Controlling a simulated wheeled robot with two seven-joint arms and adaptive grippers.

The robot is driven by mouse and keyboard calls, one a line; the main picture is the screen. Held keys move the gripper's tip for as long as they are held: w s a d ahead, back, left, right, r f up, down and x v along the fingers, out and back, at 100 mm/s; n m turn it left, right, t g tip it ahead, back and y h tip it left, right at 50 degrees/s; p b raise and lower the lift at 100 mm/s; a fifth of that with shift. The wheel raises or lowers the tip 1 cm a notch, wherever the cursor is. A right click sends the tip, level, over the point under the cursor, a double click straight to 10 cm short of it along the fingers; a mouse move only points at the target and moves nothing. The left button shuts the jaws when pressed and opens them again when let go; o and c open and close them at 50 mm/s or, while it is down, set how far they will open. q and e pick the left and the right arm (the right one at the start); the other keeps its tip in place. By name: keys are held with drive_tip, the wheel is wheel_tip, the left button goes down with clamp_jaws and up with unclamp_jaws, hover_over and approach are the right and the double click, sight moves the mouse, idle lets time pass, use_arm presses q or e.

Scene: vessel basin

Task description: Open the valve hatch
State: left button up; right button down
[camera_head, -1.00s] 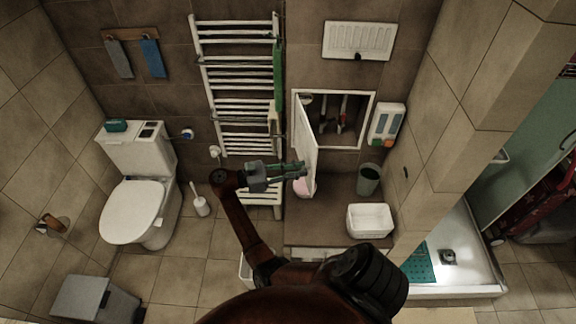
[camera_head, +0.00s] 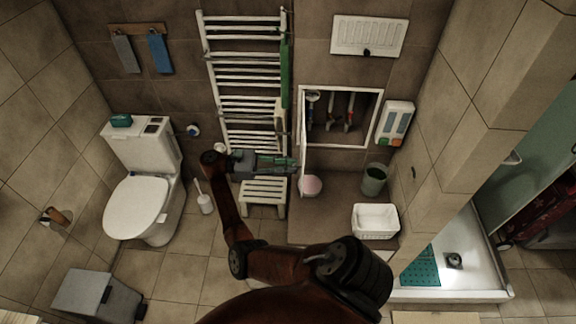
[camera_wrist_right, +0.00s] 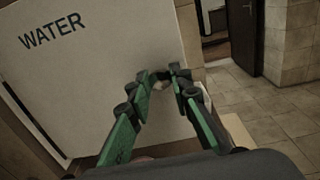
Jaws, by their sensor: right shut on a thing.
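The valve hatch door (camera_head: 303,132) stands swung out from the wall on its left side, seen nearly edge-on in the head view. Its white panel marked "WATER" (camera_wrist_right: 95,75) fills the left of the right wrist view. The hatch opening (camera_head: 341,116) shows pipes and valves (camera_head: 350,108) inside. My right gripper (camera_head: 294,164) is at the lower front edge of the door. In the wrist view its green fingers (camera_wrist_right: 165,77) are closed on a small pale handle near the panel's edge, mostly hidden by the fingertips. My left gripper is not in view.
A towel radiator (camera_head: 244,80) and a white stool (camera_head: 262,196) are left of the door. A soap dispenser (camera_head: 395,123) hangs right of the opening. A grey bin (camera_head: 374,180), white basket (camera_head: 375,221) and pink object (camera_head: 310,185) stand below.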

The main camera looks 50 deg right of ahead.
drive_tip(key=c, duration=2)
unclamp_jaws()
drive_tip(key=shift+f, duration=0.1)
drive_tip(key=shift+o, duration=1.3)
drive_tip(key=v, duration=0.7)
drive_tip(key=shift+w+a, duration=0.2)
drive_tip(key=shift+w, duration=0.05)
